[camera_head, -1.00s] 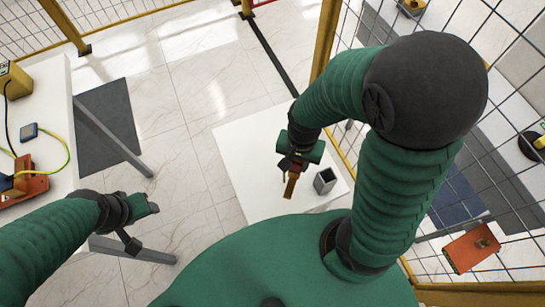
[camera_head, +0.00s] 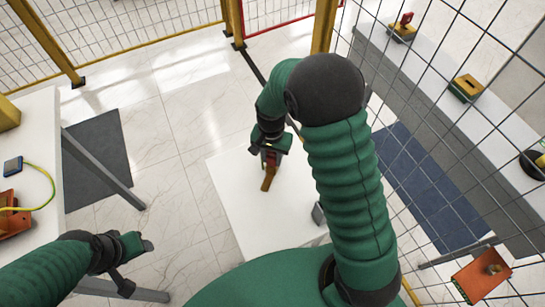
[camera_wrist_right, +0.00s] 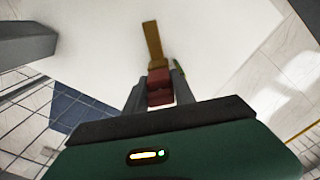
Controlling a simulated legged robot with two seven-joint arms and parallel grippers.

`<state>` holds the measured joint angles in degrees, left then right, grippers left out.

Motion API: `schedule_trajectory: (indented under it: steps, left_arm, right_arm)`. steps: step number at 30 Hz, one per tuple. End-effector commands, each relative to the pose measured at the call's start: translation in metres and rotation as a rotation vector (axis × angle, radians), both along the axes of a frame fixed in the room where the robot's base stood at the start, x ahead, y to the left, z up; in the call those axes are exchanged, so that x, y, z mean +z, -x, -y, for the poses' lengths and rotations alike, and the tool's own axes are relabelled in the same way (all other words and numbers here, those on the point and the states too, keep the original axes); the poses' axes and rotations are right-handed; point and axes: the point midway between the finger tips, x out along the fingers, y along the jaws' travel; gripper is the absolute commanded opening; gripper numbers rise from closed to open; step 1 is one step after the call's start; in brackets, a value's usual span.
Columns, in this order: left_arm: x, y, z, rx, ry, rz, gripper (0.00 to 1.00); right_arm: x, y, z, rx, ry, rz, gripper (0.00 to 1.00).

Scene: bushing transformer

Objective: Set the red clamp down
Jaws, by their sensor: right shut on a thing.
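The red clamp (camera_head: 268,178) has a red body and a long ochre-brown end. It hangs from my right gripper (camera_head: 270,157), over the white table (camera_head: 235,190). In the right wrist view the red body (camera_wrist_right: 160,86) sits between the two grey fingers of my right gripper (camera_wrist_right: 158,92), which are shut on it. The ochre end (camera_wrist_right: 153,42) points away over the white top. I cannot tell whether the clamp touches the table. My left gripper (camera_head: 135,245) is at the lower left, away from the clamp; its jaw opening does not show clearly.
A grey open container (camera_head: 318,213) stands on the white table, partly hidden by my right arm. A wire fence (camera_head: 445,130) runs along the right. A bench (camera_head: 28,120) at the left holds an orange device (camera_head: 12,222). The white table's left part is clear.

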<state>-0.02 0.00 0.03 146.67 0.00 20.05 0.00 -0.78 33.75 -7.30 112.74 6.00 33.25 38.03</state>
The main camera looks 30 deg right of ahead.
Motion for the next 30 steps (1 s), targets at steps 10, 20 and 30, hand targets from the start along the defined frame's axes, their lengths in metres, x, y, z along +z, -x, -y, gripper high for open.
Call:
schedule_trajectory:
  steps: [10,20,30]
  left_arm:
    - [-0.001,0.0,0.0,0.001,0.0,0.0,0.52]
    - [0.0,0.0,0.0,0.001,0.0,0.0,0.52]
    - [0.01,0.0,0.0,0.001,0.0,0.0,0.52]
  right_arm:
    - [-0.003,0.0,0.003,0.001,-0.003,0.001,0.35]
    - [-0.003,0.0,0.002,0.001,-0.003,0.002,0.53]
    - [0.04,-0.001,0.002,0.002,-0.002,0.007,0.53]
